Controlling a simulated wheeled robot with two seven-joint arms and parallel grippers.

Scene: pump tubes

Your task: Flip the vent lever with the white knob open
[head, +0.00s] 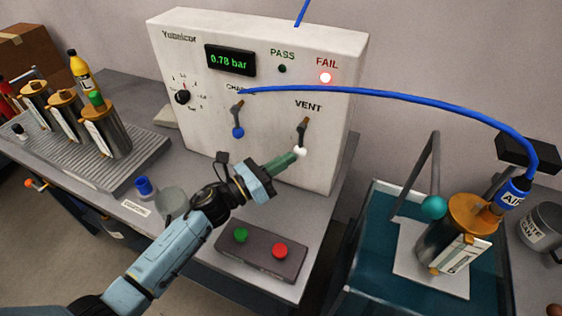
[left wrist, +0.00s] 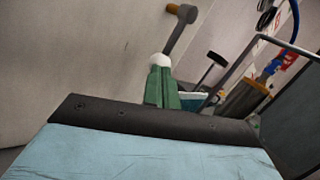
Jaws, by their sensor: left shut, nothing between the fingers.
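The vent lever (head: 304,132) hangs downward under the VENT label on the white test box (head: 200,110). Its white knob (head: 300,152) is at the lower end and also shows in the left wrist view (left wrist: 160,60). My left gripper (head: 292,157) has green fingers, shut, with nothing seen between them. Its fingertips are right at the white knob, just below and left of it in the head view; I cannot tell whether they touch. In the left wrist view the fingertips (left wrist: 160,75) overlap the knob's lower side. My right gripper is not in view.
A charge lever with a blue knob (head: 238,132) hangs left of the vent lever. A blue hose (head: 400,97) arches right to a metal pump tube (head: 448,235) on a teal stand. A button box (head: 262,255) lies below my left gripper.

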